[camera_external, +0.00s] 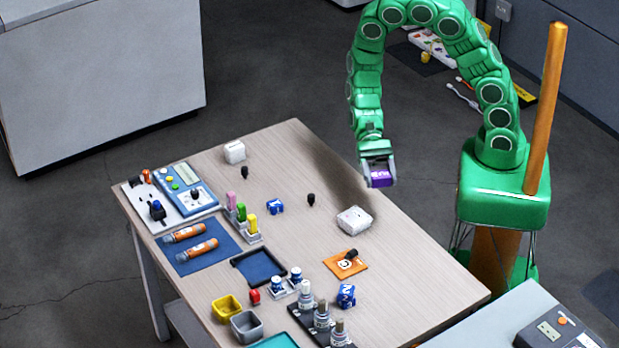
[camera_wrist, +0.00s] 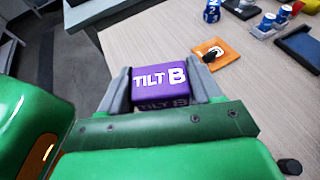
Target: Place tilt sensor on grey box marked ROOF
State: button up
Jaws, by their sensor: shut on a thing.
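A purple block reading "TILT B" (camera_wrist: 160,78) is between the jaws of my gripper (camera_wrist: 164,92) in the wrist view. In the external view the purple block (camera_external: 381,178) hangs below my gripper (camera_external: 377,166), over the right part of the table. A small grey open box (camera_external: 246,326) stands at the table's front edge, beside a yellow one. I can read no ROOF marking on it. It is not seen in the wrist view.
The wooden table (camera_external: 410,262) holds a white block (camera_external: 354,220), an orange card (camera_external: 345,264) with a black piece, blue blocks and a dark blue tray (camera_external: 258,268). Several grey-and-black devices (camera_external: 321,318) stand near the grey box. The table's right side is fairly clear.

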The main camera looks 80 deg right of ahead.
send_over(356, 215)
notch_tip(356, 215, down, 6)
jog(key=shift+s+f, duration=0.15)
jog(key=shift+f, duration=1.65)
jog(key=shift+f, duration=0.1)
jog(key=o, duration=1.1)
jog(key=v, duration=1.2)
jog(key=shift+r, duration=0.2)
